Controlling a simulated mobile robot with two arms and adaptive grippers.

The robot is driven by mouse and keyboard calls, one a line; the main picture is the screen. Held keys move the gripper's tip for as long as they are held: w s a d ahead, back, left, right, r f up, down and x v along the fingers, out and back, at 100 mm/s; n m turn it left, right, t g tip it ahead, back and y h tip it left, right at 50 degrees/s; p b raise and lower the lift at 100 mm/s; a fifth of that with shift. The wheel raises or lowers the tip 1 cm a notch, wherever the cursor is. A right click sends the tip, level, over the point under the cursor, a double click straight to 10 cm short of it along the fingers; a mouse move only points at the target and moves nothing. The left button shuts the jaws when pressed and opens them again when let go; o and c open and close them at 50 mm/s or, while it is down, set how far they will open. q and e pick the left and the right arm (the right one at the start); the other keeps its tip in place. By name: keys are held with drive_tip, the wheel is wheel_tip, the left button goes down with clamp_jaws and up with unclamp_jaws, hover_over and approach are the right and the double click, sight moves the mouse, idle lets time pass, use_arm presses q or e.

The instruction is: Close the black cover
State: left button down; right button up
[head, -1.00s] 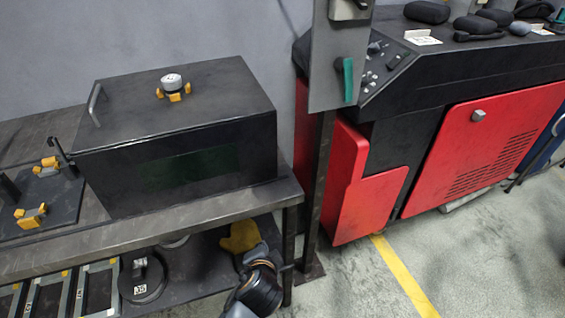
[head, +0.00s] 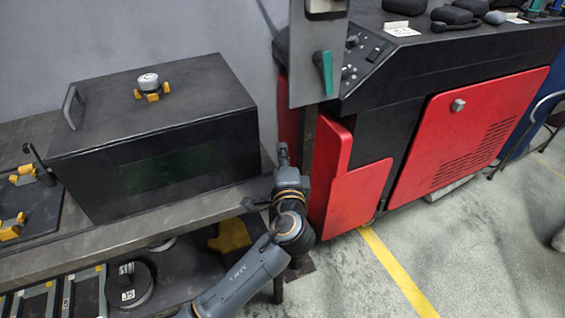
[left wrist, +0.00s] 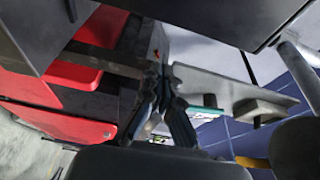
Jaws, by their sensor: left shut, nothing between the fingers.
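A black box (head: 150,150) with a dark green window in its front stands on the workbench. Its black top cover (head: 165,102) looks flat and down on the box. The cover has a grey handle (head: 72,108) at its left edge. My left gripper (head: 283,150) points up just right of the box, apart from it, near the bench's right end. It also shows in the left wrist view (left wrist: 160,68), with its fingers together and nothing between them. A dark edge (left wrist: 235,15), perhaps the box, is at the upper right there. My right gripper is not in view.
A white dial (head: 148,82) on yellow clamps sits on the cover. A grey post panel (head: 318,60) with a green handle stands close to my left gripper. A red and black machine (head: 430,150) is on the right. The workbench (head: 130,240) has a lower shelf.

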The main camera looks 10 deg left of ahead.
use_arm(q)
drive_tip(key=a+p, duration=0.1)
drive_tip(key=a, duration=0.1)
drive_tip(key=w+a, duration=0.1)
drive_tip(key=a, duration=0.1)
drive_tip(key=shift+a+p, duration=0.1)
drive_tip(key=shift+p, duration=0.25)
